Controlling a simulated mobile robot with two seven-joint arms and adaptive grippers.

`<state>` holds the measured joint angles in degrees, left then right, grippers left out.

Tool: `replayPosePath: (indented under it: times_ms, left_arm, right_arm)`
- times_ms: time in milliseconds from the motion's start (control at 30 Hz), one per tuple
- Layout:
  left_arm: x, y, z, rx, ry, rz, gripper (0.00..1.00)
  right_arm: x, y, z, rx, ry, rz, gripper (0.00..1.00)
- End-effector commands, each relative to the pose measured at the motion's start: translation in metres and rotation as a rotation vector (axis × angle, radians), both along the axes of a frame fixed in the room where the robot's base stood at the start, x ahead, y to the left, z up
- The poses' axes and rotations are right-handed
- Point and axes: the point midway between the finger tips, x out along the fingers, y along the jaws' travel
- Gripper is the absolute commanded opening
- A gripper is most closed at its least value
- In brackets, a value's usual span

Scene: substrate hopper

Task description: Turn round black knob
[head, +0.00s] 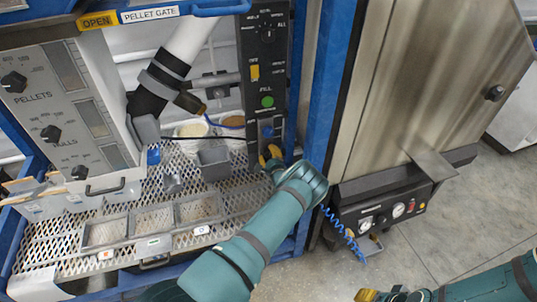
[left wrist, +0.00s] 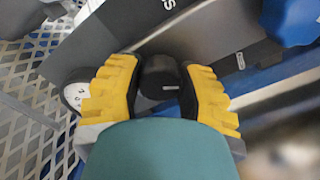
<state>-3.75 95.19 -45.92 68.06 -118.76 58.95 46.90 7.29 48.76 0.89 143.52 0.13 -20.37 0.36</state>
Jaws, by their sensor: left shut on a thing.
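My left gripper (head: 270,157) reaches the lower end of the black control panel (head: 262,75) in the head view. In the left wrist view its yellow fingers (left wrist: 160,82) are shut on a round black knob (left wrist: 160,78), one finger on each side. A small light mark shows on the knob's face. The knob is hidden behind the gripper in the head view. My right gripper (head: 378,296) shows only partly at the bottom edge, away from the panel; its jaw opening is unclear.
A green button (head: 267,102) and a yellow switch (head: 254,71) sit higher on the panel. A blue post (head: 325,85) stands right of it. A mesh shelf (head: 60,240) with trays lies left. A steel cabinet (head: 425,70) stands at right.

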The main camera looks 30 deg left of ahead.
Motion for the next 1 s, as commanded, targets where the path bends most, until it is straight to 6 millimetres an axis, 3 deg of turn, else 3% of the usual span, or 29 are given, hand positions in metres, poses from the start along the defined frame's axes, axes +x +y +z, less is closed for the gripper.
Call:
replayPosePath:
  times_ms: [33, 67, 133, 167, 567, 1000]
  left_arm:
    - [0.0, 0.0, 0.0, 0.0, 0.0, 0.0, 0.03]
    - [0.0, 0.0, 0.0, 0.0, 0.0, 0.0, 0.44]
    - [0.0, 0.0, 0.0, 0.001, 0.0, 0.001, 0.69]
    - [0.0, 0.0, 0.0, 0.001, 0.001, 0.0, 0.72]
    - [-0.003, -0.005, 0.0, 0.0, 0.001, -0.001, 0.72]
    - [-0.054, -0.065, 0.0, 0.001, 0.002, -0.002, 0.72]
  right_arm:
    - [0.0, 0.0, 0.0, 0.0, 0.0, 0.0, 0.46]
    - [0.0, 0.0, 0.0, 0.0, 0.0, 0.0, 0.46]
    - [0.0, 0.0, 0.0, 0.0, 0.0, 0.0, 0.46]
    - [0.0, 0.0, 0.0, 0.0, 0.0, 0.0, 0.46]
    - [0.0, 0.0, 0.0, 0.0, 0.0, 0.0, 0.46]
    - [0.0, 0.0, 0.0, 0.0, 0.0, 0.0, 0.46]
